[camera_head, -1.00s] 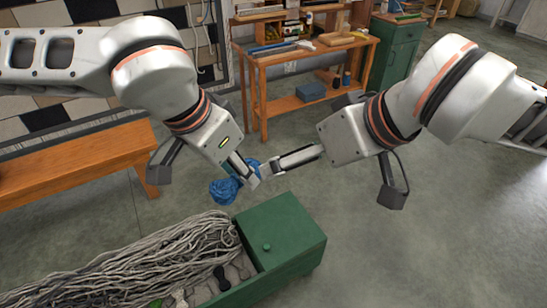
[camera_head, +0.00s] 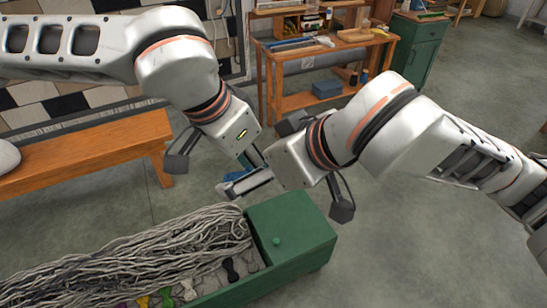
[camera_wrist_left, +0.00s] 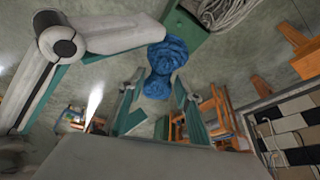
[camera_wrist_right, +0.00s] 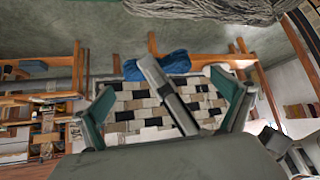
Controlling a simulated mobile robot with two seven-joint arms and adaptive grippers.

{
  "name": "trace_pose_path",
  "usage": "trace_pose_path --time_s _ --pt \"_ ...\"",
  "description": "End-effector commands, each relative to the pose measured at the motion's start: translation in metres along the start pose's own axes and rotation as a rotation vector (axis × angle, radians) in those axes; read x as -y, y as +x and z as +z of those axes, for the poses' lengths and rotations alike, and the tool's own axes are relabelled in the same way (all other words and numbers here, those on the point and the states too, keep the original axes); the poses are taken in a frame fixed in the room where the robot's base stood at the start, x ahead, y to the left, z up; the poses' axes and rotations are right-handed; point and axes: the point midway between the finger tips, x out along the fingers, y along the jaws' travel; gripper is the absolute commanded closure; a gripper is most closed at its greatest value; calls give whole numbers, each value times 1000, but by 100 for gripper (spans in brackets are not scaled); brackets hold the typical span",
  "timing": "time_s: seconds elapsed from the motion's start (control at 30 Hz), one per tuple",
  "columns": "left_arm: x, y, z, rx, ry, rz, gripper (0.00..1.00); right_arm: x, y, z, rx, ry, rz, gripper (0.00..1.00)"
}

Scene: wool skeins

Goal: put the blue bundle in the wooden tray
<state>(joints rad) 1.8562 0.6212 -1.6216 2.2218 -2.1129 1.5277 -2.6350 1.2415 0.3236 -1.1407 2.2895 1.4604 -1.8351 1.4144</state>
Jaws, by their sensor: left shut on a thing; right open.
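The blue bundle (camera_wrist_left: 166,58) is a twisted skein with a narrow waist. My left gripper (camera_wrist_left: 158,84) is shut on its lower end. In the head view the bundle (camera_head: 238,174) is mostly hidden behind my right gripper (camera_head: 240,187). My right gripper is open, with one finger reaching close to the bundle in the left wrist view; I cannot tell if it touches. In the right wrist view the bundle (camera_wrist_right: 172,62) lies beyond the open fingers, partly behind a left finger. I cannot make out the wooden tray for certain.
Below the grippers stands a green box with a knobbed lid (camera_head: 290,232), joined to a trough of grey wool strands (camera_head: 130,258). Several small coloured skeins lie along its front. An orange bench (camera_head: 90,155) is at left, a cluttered workbench (camera_head: 325,55) behind. The floor at right is clear.

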Motion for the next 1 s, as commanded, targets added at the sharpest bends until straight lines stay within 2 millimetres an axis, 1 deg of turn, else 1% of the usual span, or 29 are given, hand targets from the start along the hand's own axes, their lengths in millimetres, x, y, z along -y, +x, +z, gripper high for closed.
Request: trace_pose_path --time_s 0.03,0.1,0.2,0.33,0.57,0.6,0.67,0.7,0.73,0.83,0.87,0.9,1.0 --pt "0 0 0 0 0 0 81 1 7 1 2 1 -2 0" --pt "0 0 0 0 0 0 81 1 15 0 2 2 -2 0" --pt "0 0 0 0 0 0 81 0 22 0 1 0 -1 0" --pt "0 0 0 0 0 0 81 0 27 0 0 0 1 0" --pt "0 0 0 0 0 0 81 0 27 0 0 -1 1 0" --pt "0 0 0 0 0 0 81 0 27 0 0 -1 1 3" --pt "0 0 0 0 0 0 81 0 27 0 0 -1 1 18" --pt "0 0 0 -1 0 0 81 0 27 0 0 -1 1 29" --pt "0 0 0 -1 1 0 81 0 27 0 0 -1 0 36" --pt "0 0 -1 -2 2 1 81 0 27 0 0 -1 -1 38" --pt "0 0 -1 -3 2 1 58 1 27 0 0 -1 -2 38" --pt "0 0 -1 -2 2 0 48 1 27 0 0 -1 -2 38" --pt "0 0 -1 -2 2 0 46 0 27 0 0 -1 -1 38"
